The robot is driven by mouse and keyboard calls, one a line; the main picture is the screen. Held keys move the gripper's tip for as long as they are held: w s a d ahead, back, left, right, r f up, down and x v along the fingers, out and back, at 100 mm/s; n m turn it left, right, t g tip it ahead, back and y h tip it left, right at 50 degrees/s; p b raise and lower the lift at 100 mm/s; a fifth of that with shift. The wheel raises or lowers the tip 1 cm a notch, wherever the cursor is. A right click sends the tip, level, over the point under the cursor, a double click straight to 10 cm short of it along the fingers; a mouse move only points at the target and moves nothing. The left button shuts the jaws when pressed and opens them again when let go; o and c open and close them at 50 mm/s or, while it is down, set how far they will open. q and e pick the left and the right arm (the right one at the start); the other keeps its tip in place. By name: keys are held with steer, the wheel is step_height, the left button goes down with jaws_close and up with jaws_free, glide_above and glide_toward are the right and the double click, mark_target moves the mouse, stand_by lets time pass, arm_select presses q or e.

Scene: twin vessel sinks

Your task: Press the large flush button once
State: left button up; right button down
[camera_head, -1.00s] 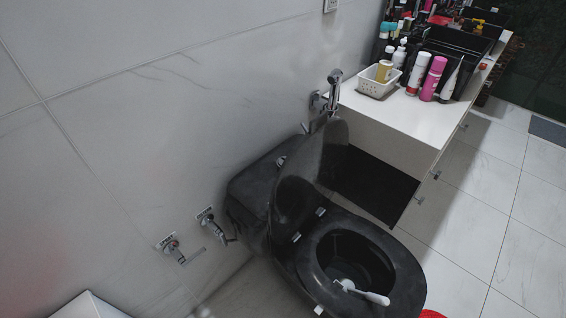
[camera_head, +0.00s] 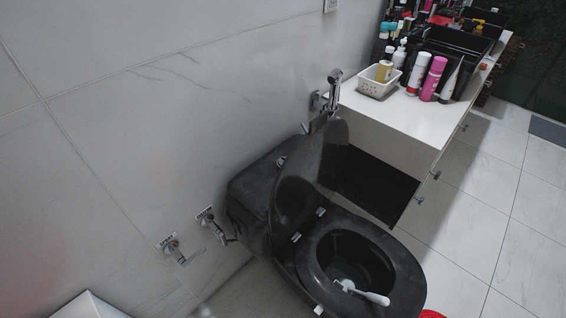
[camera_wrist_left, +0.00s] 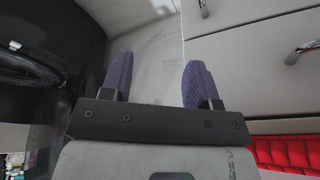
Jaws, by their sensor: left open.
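The black toilet (camera_head: 345,262) stands against the tiled wall with its lid raised. Its black tank (camera_head: 248,190) is behind the lid, and a small chrome flush button (camera_head: 281,162) shows on the tank top, partly hidden by the lid. I cannot tell the large button from a smaller one at this size. My left gripper (camera_wrist_left: 158,78) is open and empty in the left wrist view, its purple fingers apart over pale floor. Neither gripper shows in the head view, and my right gripper is in no view.
A white counter (camera_head: 405,122) with bottles and a white basket (camera_head: 377,83) stands right of the toilet. A chrome sprayer (camera_head: 334,77) and valves (camera_head: 172,248) are on the wall. A white brush (camera_head: 360,291) lies in the bowl. Cabinet drawers (camera_wrist_left: 265,80) flank my left gripper.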

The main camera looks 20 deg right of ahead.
arm_select(q)
steer(key=shift+d, duration=0.2)
stand_by(0.6)
steer(key=shift+a, duration=0.2)
jaws_close()
steer(key=shift+d, duration=0.2)
stand_by(0.5)
steer(key=shift+a, duration=0.2)
stand_by(0.4)
